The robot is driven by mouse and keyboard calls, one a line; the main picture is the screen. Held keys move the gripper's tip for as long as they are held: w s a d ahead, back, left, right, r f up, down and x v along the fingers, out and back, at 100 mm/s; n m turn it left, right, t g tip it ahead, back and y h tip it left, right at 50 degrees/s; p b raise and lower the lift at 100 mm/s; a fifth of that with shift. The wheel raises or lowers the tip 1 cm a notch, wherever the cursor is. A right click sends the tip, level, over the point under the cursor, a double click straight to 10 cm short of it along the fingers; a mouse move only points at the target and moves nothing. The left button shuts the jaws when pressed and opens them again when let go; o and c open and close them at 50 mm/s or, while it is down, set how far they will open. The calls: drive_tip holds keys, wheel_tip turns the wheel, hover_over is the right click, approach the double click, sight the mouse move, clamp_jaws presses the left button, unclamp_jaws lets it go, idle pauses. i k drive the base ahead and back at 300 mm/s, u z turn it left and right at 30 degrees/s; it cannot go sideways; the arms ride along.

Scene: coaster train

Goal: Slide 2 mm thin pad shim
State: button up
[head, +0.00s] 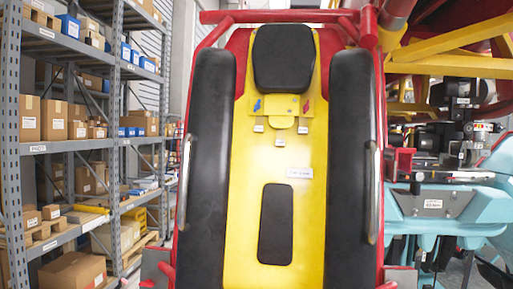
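A coaster car body in red and yellow fills the middle of the head view. Its yellow centre panel (311,200) carries a black pad (275,224) low down and a black headrest-like pad (284,58) at the top. Long black side cushions (208,150) and (350,150) run along both edges. No thin shim can be made out. My gripper is not in view, so I cannot see whether it holds anything.
Grey shelving (118,100) with cardboard boxes (54,120) stands on the left. Metal handles (374,192) stick out at the car's sides. A teal unit (430,204) with machinery and yellow beams crowds the right.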

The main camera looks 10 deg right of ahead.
sight(259, 127)
drive_tip(key=u, duration=0.1)
drive_tip(key=i, duration=1.6)
drive_tip(key=z, duration=0.6)
